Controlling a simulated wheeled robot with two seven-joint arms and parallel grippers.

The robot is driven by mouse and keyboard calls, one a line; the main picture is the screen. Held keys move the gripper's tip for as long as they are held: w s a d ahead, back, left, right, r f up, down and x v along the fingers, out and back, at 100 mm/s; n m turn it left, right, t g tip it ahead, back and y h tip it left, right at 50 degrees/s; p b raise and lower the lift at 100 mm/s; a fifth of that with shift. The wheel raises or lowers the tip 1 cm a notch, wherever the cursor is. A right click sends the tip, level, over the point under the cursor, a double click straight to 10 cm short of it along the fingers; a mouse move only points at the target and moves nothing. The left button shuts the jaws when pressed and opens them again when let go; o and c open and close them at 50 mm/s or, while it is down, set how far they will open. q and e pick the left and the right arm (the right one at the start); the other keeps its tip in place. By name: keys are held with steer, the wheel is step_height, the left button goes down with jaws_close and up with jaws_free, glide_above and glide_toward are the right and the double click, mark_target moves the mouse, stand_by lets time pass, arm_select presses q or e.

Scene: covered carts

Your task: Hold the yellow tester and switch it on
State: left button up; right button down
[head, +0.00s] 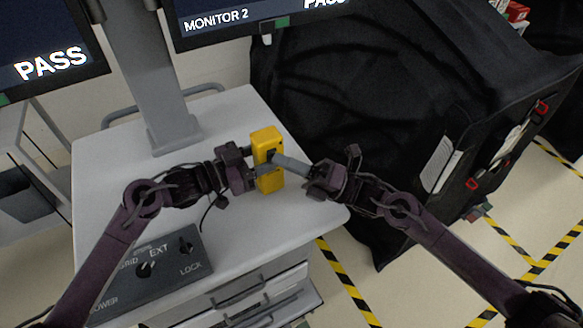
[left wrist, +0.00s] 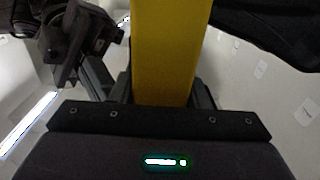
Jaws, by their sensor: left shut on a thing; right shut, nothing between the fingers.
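The yellow tester (head: 268,145) is upright above the white cart top, near its right side, in the head view. My left gripper (head: 258,172) comes from the left and is shut on the tester's lower half. The tester fills the middle of the left wrist view (left wrist: 165,50) as a yellow block between the fingers. My right gripper (head: 282,163) comes from the right, shut and empty, with its fingertips at the tester's front face. I cannot tell whether they touch it. The switch is not clearly visible; the fingers cover part of that face.
A grey control panel (head: 205,268) with knobs lies at the cart's front left. The monitor post (head: 150,85) stands behind on the white cart top (head: 105,160). A black covered cart (head: 355,110) is close on the right. Drawers (head: 260,300) are below the front edge.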

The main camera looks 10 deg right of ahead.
steer(key=shift+w+a+r+m+h, duration=0.1)
steer(key=shift+w+r+m+h, duration=0.15)
steer(key=shift+m+h, duration=0.2)
steer(key=s+d+f, duration=0.2)
steer(key=s+d, duration=0.5)
steer(key=d, duration=0.3)
steer(key=shift+s+d, duration=0.25)
steer(key=shift+d, duration=0.15)
arm_select(q)
steer(key=o, duration=1.2)
